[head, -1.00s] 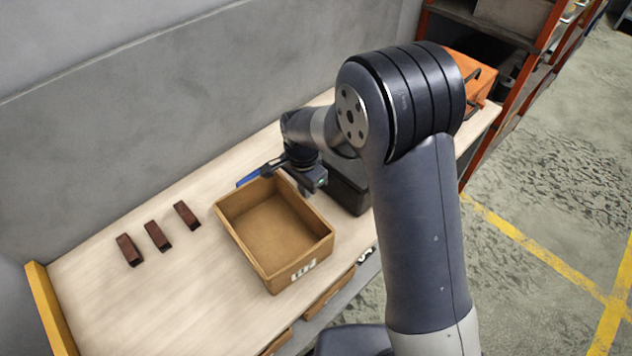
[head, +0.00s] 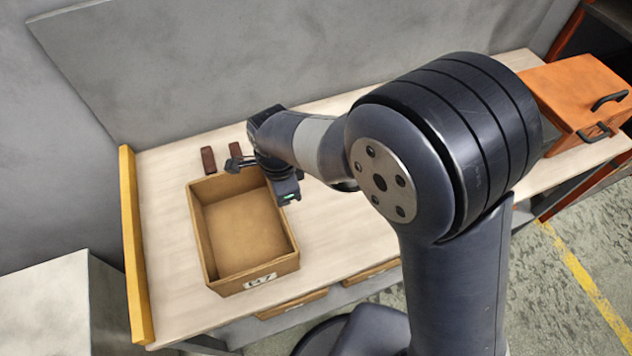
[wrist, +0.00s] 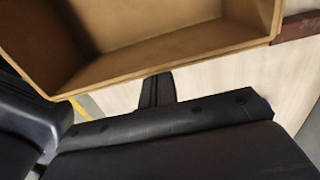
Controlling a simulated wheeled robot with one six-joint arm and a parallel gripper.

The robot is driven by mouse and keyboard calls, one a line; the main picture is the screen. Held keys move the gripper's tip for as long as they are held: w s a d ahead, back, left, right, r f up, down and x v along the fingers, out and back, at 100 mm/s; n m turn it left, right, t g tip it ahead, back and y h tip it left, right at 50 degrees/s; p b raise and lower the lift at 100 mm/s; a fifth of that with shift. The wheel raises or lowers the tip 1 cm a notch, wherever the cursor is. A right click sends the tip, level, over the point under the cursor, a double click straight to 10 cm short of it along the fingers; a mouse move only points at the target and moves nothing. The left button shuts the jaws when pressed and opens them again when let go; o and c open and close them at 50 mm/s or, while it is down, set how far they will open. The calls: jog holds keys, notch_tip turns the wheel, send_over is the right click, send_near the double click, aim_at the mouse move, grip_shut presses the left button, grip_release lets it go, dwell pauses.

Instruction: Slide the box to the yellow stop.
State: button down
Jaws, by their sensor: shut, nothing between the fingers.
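The open wooden box (head: 245,279) sits upright and empty on the light workbench, with a white label on its front wall. The yellow stop (head: 136,250) is an upright strip along the bench's left end. A narrow strip of bare bench lies between it and the box. My gripper (head: 240,163) is shut and empty at the box's back right, low beside the wall. In the wrist view, the dark fingers (wrist: 158,88) are beside the outside of the box wall (wrist: 180,55); I cannot tell whether they touch it.
Two dark red-brown blocks, one (head: 208,160) and another (head: 236,150), lie behind the box near the grey wall. An orange case (head: 580,95) stands at the bench's right end. The bench (head: 340,245) is clear right of the box.

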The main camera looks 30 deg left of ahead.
jog(key=s+a, duration=0.8)
jog(key=s, duration=0.3)
jog(key=shift+a, duration=0.4)
